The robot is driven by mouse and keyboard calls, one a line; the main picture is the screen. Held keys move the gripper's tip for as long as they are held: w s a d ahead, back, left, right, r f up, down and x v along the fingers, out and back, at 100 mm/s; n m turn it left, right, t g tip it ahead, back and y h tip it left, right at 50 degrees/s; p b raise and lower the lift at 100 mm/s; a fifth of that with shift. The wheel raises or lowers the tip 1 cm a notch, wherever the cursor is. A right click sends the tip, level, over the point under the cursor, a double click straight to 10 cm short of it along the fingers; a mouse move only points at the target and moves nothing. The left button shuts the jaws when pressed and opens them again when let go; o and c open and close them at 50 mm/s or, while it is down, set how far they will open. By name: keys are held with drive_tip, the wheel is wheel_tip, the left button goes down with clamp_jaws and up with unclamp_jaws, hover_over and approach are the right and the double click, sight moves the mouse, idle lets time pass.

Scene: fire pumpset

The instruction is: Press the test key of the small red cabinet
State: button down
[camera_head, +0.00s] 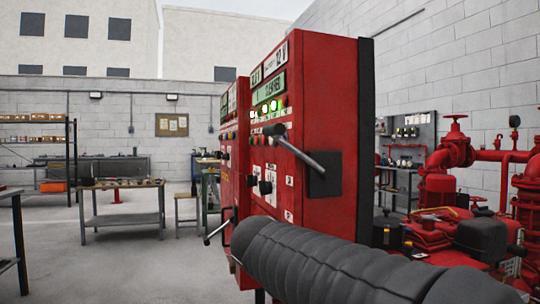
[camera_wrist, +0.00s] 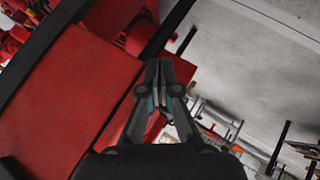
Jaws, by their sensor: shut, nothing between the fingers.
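Two red cabinets stand side by side in the head view. The nearer cabinet (camera_head: 345,90) shows a lit green display (camera_head: 269,88), a row of lit lamps, and keys and knobs on its front. A grey lever handle (camera_head: 300,152) slants up from a dark plate on its side. The farther cabinet (camera_head: 239,130) is partly hidden behind it. The test key is too small to pick out. In the wrist view, my gripper (camera_wrist: 160,66) is shut and empty beside a red cabinet surface (camera_wrist: 85,85); contact cannot be told. I cannot make out my gripper in the head view.
My dark ribbed arm crosses the lower front of the head view. Red pumps and pipes (camera_head: 455,150) crowd the right. A workbench (camera_head: 125,218) and a shelf rack (camera_head: 72,150) stand at the left. The grey floor (camera_head: 130,265) between is clear.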

sight(272, 140)
drive_tip(key=w+a+r+m+t+h, duration=0.1)
drive_tip(key=w+a+r+t, duration=0.1)
drive_tip(key=w+a+r, duration=0.4)
drive_tip(key=w+a+r+t+h, duration=0.2)
drive_tip(key=w+r+t, duration=0.15)
drive_tip(key=r, duration=0.35)
drive_tip(key=a+r+m+t+h, duration=0.2)
drive_tip(key=a+r, duration=0.2)
drive_tip(key=r, duration=0.4)
drive_tip(key=w+a+r+m+t+h, duration=0.1)
drive_tip(key=a+r, duration=0.3)
drive_tip(key=r, duration=0.5)
drive_tip(key=shift+w+m+t+h+b, duration=0.15)
drive_tip(key=shift+m+t+h+b, duration=0.25)
drive_tip(key=shift+m+t+h, duration=0.3)
drive_tip(key=w+d+b, duration=0.1)
drive_tip(key=w+d, duration=0.1)
drive_tip(key=d, duration=0.6)
drive_tip(key=shift+w+d, duration=0.25)
drive_tip(key=shift+b, duration=0.3)
